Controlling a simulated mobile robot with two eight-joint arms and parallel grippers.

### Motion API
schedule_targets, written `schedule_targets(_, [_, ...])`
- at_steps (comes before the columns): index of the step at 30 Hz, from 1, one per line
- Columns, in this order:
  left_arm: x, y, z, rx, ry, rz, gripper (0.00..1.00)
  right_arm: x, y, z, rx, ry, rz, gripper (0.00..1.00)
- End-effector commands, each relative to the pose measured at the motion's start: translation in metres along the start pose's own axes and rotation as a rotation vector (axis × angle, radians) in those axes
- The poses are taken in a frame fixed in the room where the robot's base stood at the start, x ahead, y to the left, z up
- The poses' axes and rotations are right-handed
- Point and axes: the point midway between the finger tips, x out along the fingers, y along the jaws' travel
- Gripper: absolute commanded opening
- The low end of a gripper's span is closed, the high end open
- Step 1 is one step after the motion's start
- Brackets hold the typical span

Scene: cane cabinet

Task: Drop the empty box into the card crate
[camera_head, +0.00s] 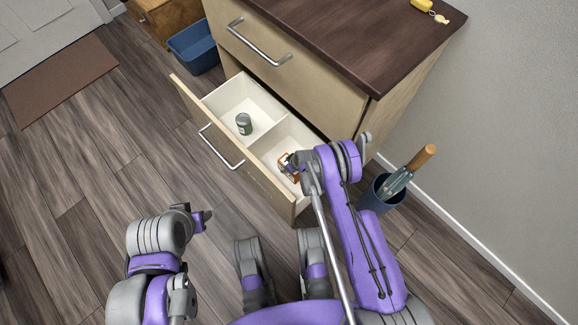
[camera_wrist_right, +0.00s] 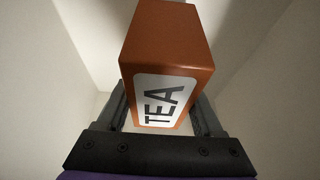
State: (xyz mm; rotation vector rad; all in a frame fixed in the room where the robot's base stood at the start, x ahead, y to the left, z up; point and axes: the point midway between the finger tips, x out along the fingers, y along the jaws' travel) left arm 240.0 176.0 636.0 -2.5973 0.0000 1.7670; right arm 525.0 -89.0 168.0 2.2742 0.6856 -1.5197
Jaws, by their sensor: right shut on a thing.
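An orange-brown box with a white TEA label (camera_wrist_right: 160,60) is held between the fingers of my right gripper (camera_wrist_right: 161,108). In the head view the box (camera_head: 284,158) is small and partly hidden by the gripper, inside the right compartment of the open drawer (camera_head: 262,160). Light drawer walls surround it in the wrist view. Whether the box is empty cannot be seen. My left gripper (camera_head: 203,217) is over the floor, away from the drawer; its jaw opening is unclear. No crate clearly made of card shows; a blue open bin (camera_head: 194,47) stands beside the cabinet.
A dark green can (camera_head: 244,123) stands in the drawer's left compartment. The cabinet top (camera_head: 350,35) holds a yellow item with a tag (camera_head: 424,5). A dark holder (camera_head: 380,195) with a wooden-handled tool stands at the right. The floor at left is clear up to a brown mat (camera_head: 60,78).

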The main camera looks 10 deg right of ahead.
Motion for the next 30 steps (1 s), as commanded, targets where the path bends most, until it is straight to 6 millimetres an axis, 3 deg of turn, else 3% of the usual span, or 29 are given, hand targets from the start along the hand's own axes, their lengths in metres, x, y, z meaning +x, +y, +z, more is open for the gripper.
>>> schedule_targets(20, [0.0,0.0,0.0,0.0,0.0,0.0,0.46,0.01,0.0,0.004,0.0,0.0,0.0,0.04])
schedule_targets(21, [0.0,0.0,0.0,0.0,0.0,0.0,0.46,0.01,0.0,0.004,0.0,0.0,0.0,0.73])
schedule_targets(25, [0.0,0.0,0.0,0.0,0.0,0.0,0.46,0.01,0.0,0.004,0.0,0.0,0.0,0.97])
schedule_targets(30, [0.0,0.0,0.0,0.0,0.0,0.0,0.46,0.01,0.0,0.004,0.0,0.0,0.0,0.98])
